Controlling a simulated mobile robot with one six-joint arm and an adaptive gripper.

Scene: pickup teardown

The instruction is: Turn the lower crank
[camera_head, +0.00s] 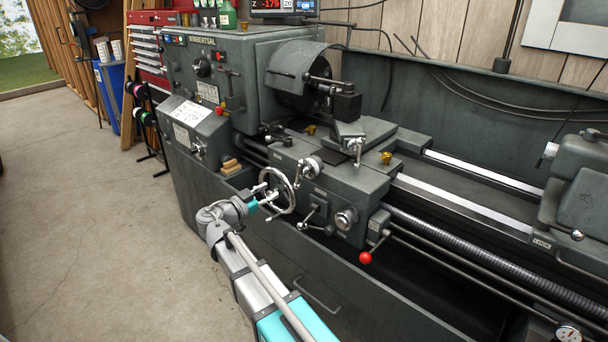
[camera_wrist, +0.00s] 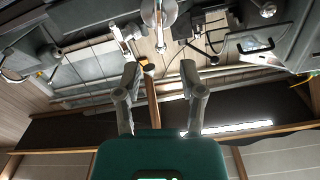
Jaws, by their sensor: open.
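A large spoked handwheel (camera_head: 278,191) stands on the lathe's apron front, and a smaller crank (camera_head: 308,167) sits above and right of it. A lever crank (camera_head: 312,216) is lower, right of the handwheel; I cannot tell which is meant by the lower crank. My gripper (camera_head: 268,195) is at the left of the handwheel, overlapping its rim in the head view; contact is unclear. In the wrist view my gripper (camera_wrist: 161,70) has its two fingers spread apart, with nothing clearly held between them.
The grey lathe (camera_head: 215,80) fills the middle and right. A red-knobbed lever (camera_head: 366,258) sticks out right of the apron. A loop handle (camera_head: 315,297) is on the lower front panel. Concrete floor (camera_head: 80,200) is clear at left.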

